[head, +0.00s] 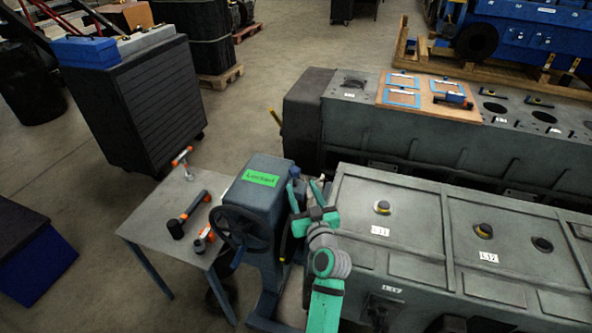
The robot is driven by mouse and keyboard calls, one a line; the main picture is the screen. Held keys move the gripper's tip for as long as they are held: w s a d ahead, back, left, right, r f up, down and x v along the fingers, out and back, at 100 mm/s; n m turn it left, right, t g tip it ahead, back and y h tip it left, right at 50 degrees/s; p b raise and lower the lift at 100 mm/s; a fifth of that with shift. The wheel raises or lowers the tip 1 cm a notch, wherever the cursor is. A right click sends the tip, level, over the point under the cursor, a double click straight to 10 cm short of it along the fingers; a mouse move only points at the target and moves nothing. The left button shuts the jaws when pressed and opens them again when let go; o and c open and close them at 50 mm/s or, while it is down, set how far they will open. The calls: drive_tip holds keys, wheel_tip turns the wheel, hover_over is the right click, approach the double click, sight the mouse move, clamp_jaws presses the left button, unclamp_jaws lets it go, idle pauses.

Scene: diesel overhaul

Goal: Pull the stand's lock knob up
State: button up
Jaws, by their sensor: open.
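The stand (262,203) is a dark blue-grey housing at the lower middle, with a green label reading "Locked" (260,178) on its sloped top. A black handwheel (242,228) is on its front left. My teal and grey arm reaches up from the bottom, along the stand's right side. My gripper (300,192) is at its upper end, close to the stand's right edge, and is open. A small blue part (294,172) shows at that edge, next to my gripper; I cannot tell whether it is the lock knob. The gripper partly hides this area, and contact cannot be made out.
A metal table (150,218) left of the stand holds several tools. A long grey engine block (410,235) with labelled covers stands close on the right. Another block (440,140) lies behind, with a board (425,97) on top. Open floor (75,165) is at left.

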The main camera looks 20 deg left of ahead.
sight(296, 176)
drive_tip(key=x, duration=0.9)
